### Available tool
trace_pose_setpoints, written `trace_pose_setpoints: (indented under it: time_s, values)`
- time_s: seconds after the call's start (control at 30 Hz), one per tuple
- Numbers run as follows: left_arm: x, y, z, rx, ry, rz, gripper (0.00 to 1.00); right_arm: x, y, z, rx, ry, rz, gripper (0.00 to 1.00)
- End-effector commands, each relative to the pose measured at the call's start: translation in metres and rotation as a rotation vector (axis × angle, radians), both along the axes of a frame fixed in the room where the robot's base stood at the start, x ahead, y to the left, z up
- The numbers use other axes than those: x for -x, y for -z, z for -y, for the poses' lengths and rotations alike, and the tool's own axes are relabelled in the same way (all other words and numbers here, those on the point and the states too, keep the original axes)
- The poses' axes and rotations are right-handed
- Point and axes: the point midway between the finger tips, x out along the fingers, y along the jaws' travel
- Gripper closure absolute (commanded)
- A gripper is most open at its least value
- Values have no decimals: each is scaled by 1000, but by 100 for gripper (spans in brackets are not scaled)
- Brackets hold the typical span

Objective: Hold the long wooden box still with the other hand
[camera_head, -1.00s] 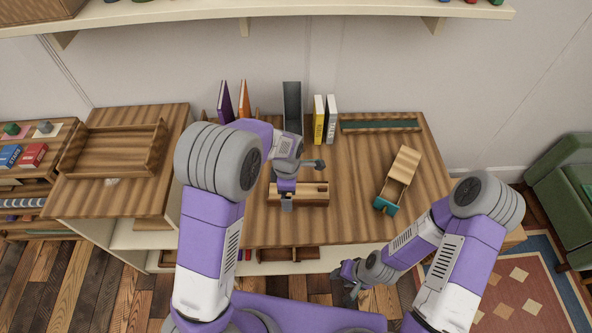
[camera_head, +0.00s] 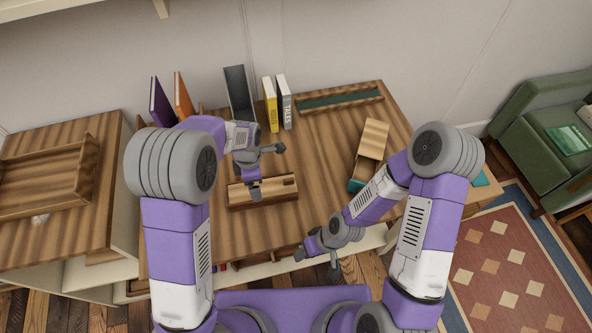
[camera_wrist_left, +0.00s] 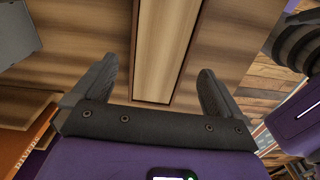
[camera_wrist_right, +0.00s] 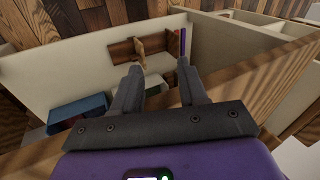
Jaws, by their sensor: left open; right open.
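The long wooden box (camera_head: 277,191) lies on the desk, its length running left to right in the head view. My left gripper (camera_head: 254,188) is above it, towards its left half, pointing down. In the left wrist view the box (camera_wrist_left: 167,50) runs between my open left fingers (camera_wrist_left: 158,70), with a gap on each side; contact is not visible. My right gripper (camera_head: 322,256) is open and empty near the desk's front edge, away from the box. In the right wrist view its fingers (camera_wrist_right: 159,80) are over the desk edge and the shelves below.
A wooden box with a teal end (camera_head: 371,146) stands at the right of the desk. A long narrow tray with a green inside (camera_head: 340,98) lies at the back. Books (camera_head: 271,105) and a grey upright holder (camera_head: 238,93) stand at the back left. The desk's middle right is clear.

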Motion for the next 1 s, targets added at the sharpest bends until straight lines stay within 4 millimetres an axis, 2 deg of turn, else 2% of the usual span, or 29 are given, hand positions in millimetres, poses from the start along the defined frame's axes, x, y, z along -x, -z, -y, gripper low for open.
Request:
trace_pose_setpoints:
  time_s: [0.03,0.1,0.23,0.37,0.47,0.6,0.7,0.83,1.0]
  values:
    - [0,0,0,0,0,0,0,1,-15,-11,-18,-121,40,57]
    - [0,0,0,0,0,0,0,5,-31,-21,-34,-276,84,57]
    - [0,0,0,0,0,0,0,-1,-51,-27,-24,-473,157,57]
    - [0,0,0,0,0,0,0,-38,-61,-15,39,-504,222,57]
    - [0,0,0,0,0,0,0,-71,-77,-8,78,-516,287,57]
    - [0,0,0,0,0,0,0,-118,-112,-1,107,-531,398,57]
    - [0,0,0,0,0,0,0,-144,-140,1,110,-540,477,57]
    - [0,0,0,0,0,0,0,-165,-167,2,105,-550,551,57]
    - [0,5,0,-1,0,-2,0,-175,-180,2,99,-556,588,57]
